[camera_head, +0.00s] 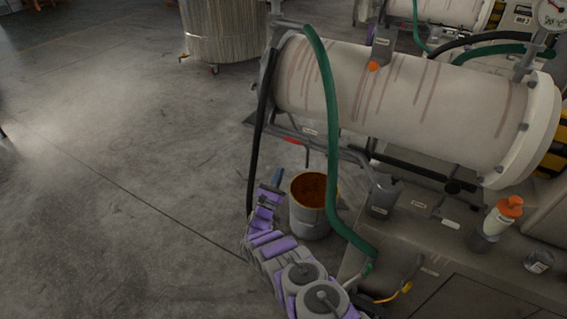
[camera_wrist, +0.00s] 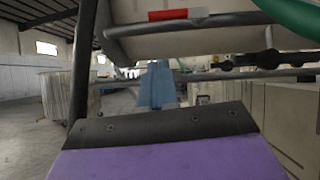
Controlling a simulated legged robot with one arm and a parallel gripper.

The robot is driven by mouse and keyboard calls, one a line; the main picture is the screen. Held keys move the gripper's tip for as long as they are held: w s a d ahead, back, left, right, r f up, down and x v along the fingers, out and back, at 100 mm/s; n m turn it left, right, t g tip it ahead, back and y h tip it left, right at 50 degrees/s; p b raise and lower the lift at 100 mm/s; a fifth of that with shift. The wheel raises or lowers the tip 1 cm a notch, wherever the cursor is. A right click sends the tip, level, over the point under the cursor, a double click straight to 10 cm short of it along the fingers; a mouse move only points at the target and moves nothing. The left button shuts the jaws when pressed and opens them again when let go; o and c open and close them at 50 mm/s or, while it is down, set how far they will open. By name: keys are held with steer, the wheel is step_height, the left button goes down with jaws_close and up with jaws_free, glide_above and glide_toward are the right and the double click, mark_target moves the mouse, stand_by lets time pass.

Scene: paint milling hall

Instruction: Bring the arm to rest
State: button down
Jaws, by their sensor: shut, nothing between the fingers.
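My arm, purple and grey, reaches up from the bottom of the head view. My gripper (camera_head: 277,177) is at its far end, with blue fingers, just left of a bucket with rusty-brown contents (camera_head: 312,190). In the wrist view the blue fingers (camera_wrist: 157,85) are together with nothing between them. The gripper is below the large horizontal cylinder of the mill (camera_head: 400,95). A black hose (camera_head: 260,130) hangs close to the left of the gripper. Whether the arm touches the hose or the bucket I cannot tell.
A green hose (camera_head: 329,130) hangs in front of the cylinder, right of the bucket. The machine base (camera_head: 440,240) carries an orange-capped bottle (camera_head: 497,217) and grey cups. A metal vat (camera_head: 224,30) stands at the back. The concrete floor (camera_head: 120,190) at left is clear.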

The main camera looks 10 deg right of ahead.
steer(key=w+a+r+n+g+y, duration=0.2)
steer(key=w+a+r+n+y, duration=0.2)
steer(key=w+r+n+y, duration=0.8)
steer(key=s+d+r+n+g+y, duration=0.1)
steer(key=s+r+n+g+y, duration=0.1)
steer(key=s+r+n+g, duration=0.65)
steer(key=s+d+r+n+g, duration=0.1)
steer(key=s+d+n+g, duration=0.2)
steer(key=s, duration=1.8)
steer(key=s+d+r+n+g, duration=0.1)
steer(key=s+d+n+g, duration=0.2)
steer(key=s+n, duration=0.8)
steer(key=s+d+r+n+g, duration=0.1)
steer(key=s+d+n+g, duration=0.2)
steer(key=s, duration=3)
steer(key=n+g, duration=0.3)
steer(key=n, duration=0.1)
steer(key=shift+r, duration=0.2)
steer(key=shift+w, duration=0.1)
